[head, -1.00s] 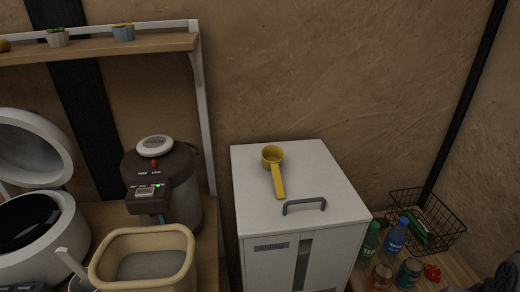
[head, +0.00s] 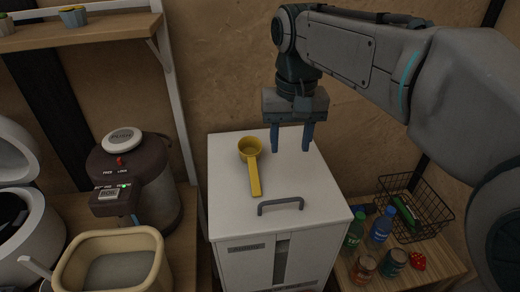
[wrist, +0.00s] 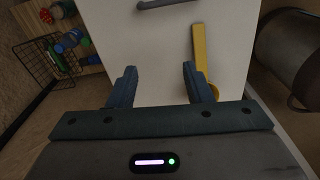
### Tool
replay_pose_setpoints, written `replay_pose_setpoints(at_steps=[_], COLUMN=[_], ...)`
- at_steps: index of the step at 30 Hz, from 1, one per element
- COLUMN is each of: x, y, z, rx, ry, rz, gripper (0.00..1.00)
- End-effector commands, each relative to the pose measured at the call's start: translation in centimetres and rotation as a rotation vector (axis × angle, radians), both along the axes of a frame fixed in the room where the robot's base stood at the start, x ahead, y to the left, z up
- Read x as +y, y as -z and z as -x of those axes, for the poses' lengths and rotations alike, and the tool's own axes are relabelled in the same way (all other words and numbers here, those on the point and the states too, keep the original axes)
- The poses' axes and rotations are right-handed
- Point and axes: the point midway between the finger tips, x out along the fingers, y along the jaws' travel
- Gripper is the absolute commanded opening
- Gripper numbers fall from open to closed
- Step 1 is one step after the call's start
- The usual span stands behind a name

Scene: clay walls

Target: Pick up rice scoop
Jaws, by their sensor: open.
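The yellow rice scoop (head: 252,164) lies on top of the white cabinet (head: 225,205), its round cup toward the wall and its handle toward the cabinet's grey front handle. My gripper (head: 290,148) is open and empty above the cabinet top, to the right of the scoop's cup. In the wrist view, the scoop (wrist: 199,55) lies to the right of the space between my fingers (wrist: 158,78). Its cup is partly hidden behind my right finger and the gripper body.
A grey handle (head: 281,204) stands up from the cabinet top. A dark hot-water pot (head: 150,190), a cream bin (head: 112,240) and a white cooker are at left. A wire basket (head: 425,205), bottles and cans stand lower right. A shelf (head: 90,32) hangs upper left.

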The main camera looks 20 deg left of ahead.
Motion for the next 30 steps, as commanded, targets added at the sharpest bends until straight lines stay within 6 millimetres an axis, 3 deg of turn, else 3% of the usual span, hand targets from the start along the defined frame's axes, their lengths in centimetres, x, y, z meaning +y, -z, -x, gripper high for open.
replay_pose_setpoints(at_steps=[1, 3, 8, 11, 21, 30], x=[2.1, 4.1, 6.5, 6.9, 6.9, 7.0], y=[-0.7, -1.3, -2.0, -1.3, 4.9, 7.4], z=[0.1, 0.4, 0.9, 1.0, 1.0, 1.0], rx=[0.011, 0.023, 0.04, 0.044, 0.045, 0.044], ry=[-0.029, -0.053, -0.083, -0.086, -0.086, -0.087], rz=[0.004, 0.009, 0.018, 0.02, 0.02, 0.02], gripper=[0.45, 0.45, 0.45, 0.45, 0.45, 0.45])
